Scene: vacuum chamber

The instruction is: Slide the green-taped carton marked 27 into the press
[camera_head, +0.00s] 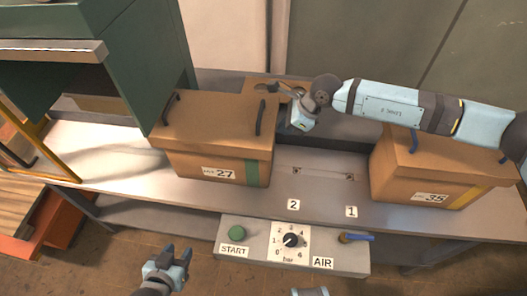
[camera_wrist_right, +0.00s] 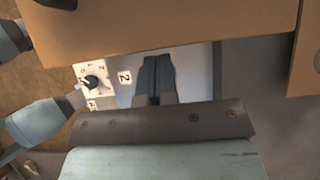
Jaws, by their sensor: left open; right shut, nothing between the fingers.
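The carton marked 27 (camera_head: 218,140) has a green tape strip on its front and two dark handles on its lid. It stands upright on the bench, beside the right wall of the green press (camera_head: 160,50). The press opening is to the carton's left. My right gripper (camera_head: 299,121) is shut and empty, just right of the carton's lid; whether it touches is unclear. In the right wrist view its fingers (camera_wrist_right: 157,72) point at the brown carton (camera_wrist_right: 160,25). My left gripper (camera_head: 168,262) is open and empty, in front of the bench and below the carton.
A yellow-taped carton marked 35 (camera_head: 410,178) stands at the right, partly behind my right arm. A control panel (camera_head: 260,262) with START button, dial and blue AIR lever is at the bench front. Bench plates 2 and 1 (camera_head: 322,175) are clear between the cartons.

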